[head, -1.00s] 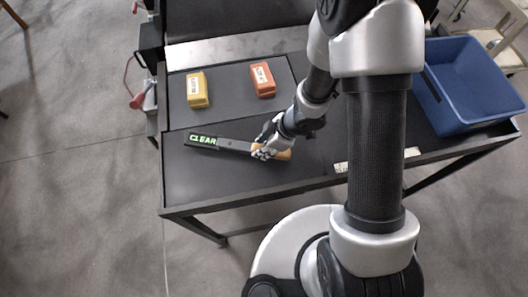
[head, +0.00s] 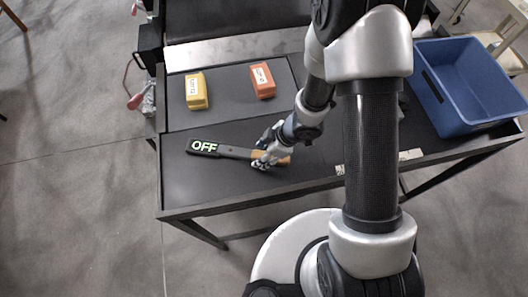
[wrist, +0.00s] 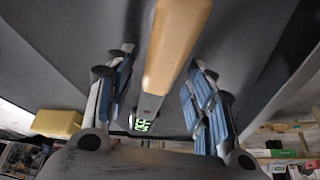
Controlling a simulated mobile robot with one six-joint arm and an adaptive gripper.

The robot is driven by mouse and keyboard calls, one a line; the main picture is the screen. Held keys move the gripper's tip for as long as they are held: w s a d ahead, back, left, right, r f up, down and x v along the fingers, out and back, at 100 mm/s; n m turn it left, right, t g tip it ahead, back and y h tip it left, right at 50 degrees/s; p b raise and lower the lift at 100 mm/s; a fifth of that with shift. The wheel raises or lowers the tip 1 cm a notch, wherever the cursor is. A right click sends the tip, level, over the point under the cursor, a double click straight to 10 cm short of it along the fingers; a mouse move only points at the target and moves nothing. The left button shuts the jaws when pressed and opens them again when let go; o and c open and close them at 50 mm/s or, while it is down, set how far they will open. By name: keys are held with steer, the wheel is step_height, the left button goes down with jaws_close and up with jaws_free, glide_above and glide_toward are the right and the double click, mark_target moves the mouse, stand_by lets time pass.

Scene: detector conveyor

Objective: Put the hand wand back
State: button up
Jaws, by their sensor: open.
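The hand wand (head: 235,152) lies on the dark table top, its black paddle end to the left with a lit display reading OFF. Its tan handle is to the right, partly hidden by my gripper (head: 264,152). In the wrist view the handle (wrist: 175,45) runs between the two spread blue-padded fingers of my gripper (wrist: 163,75), with a gap on each side. The lit display shows small and mirrored or upside down at the far end of the wand. My gripper is open around the handle.
A yellow box (head: 196,92) and an orange box (head: 262,82) stand on the raised grey panel behind the wand. A blue bin (head: 465,85) sits at the right end of the table. The table's front left corner is clear.

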steer(key=shift+r, duration=0.3)
steer(key=p+v, duration=0.6)
steer(key=v, duration=0.5)
steer(key=shift+d+r, duration=0.2)
steer(key=shift+r, duration=0.15)
